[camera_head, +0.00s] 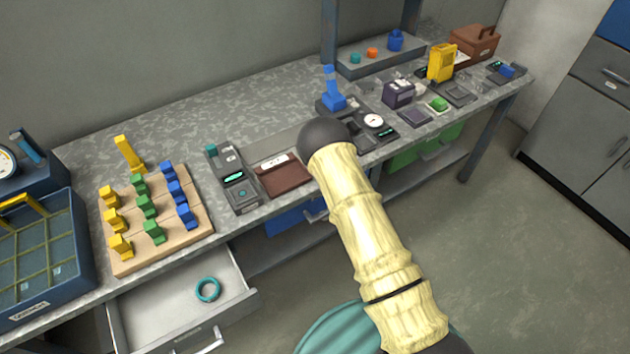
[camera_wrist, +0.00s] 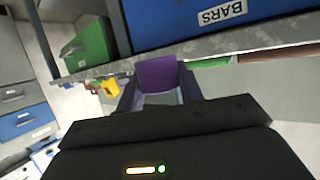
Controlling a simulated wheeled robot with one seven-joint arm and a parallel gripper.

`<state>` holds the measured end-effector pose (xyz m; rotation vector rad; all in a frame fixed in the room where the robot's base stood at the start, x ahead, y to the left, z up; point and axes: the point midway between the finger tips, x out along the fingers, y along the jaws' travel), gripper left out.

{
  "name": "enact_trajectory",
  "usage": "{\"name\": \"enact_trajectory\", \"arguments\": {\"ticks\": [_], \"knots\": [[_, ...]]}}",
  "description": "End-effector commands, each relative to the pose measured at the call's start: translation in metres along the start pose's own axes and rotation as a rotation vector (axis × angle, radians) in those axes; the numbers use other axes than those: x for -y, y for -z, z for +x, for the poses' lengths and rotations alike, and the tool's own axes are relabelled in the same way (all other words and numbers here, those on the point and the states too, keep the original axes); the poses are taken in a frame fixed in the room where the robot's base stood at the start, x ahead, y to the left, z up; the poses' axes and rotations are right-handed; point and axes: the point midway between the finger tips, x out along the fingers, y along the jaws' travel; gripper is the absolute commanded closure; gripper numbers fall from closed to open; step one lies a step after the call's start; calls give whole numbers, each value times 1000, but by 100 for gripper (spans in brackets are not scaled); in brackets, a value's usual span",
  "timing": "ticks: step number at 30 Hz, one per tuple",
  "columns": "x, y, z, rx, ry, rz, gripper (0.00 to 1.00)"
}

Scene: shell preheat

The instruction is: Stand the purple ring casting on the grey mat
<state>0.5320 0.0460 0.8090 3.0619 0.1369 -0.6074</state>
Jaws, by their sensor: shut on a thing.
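In the wrist view a purple piece (camera_wrist: 158,75) sits between the fingers of my gripper (camera_wrist: 160,94). I take it to be the purple ring casting, with my gripper shut on it. Its ring shape cannot be made out from this angle. In the head view my pale arm hides my gripper and the casting. A flat light grey patch (camera_head: 293,143) lies on the bench behind the brown pad. It may be the grey mat, but I cannot tell for sure.
An open drawer (camera_head: 160,308) with a teal ring (camera_head: 208,290) juts out at lower left. A peg board (camera_head: 135,263) with coloured blocks, a grey device (camera_head: 232,178) and a brown pad (camera_head: 285,180) line the bench. A blue bin (camera_wrist: 190,18) and a green bin (camera_wrist: 88,47) show in the wrist view.

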Motion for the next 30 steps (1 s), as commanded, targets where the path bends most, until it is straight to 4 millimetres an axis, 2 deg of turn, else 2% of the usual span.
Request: {"name": "enact_trajectory", "arguments": {"ticks": [1, 3, 7, 12, 15, 18, 22, 30], "knots": [[15, 12, 12, -11, 35, -8, 91], [33, 30, 22, -11, 86, -31, 91], [62, 64, 36, -11, 184, -73, 91], [95, 113, 42, -11, 317, -131, 91], [109, 140, 42, -9, 385, -161, 91], [118, 159, 39, -4, 436, -182, 91], [123, 170, 37, 2, 465, -195, 91], [124, 170, 37, 5, 468, -194, 91]]}}
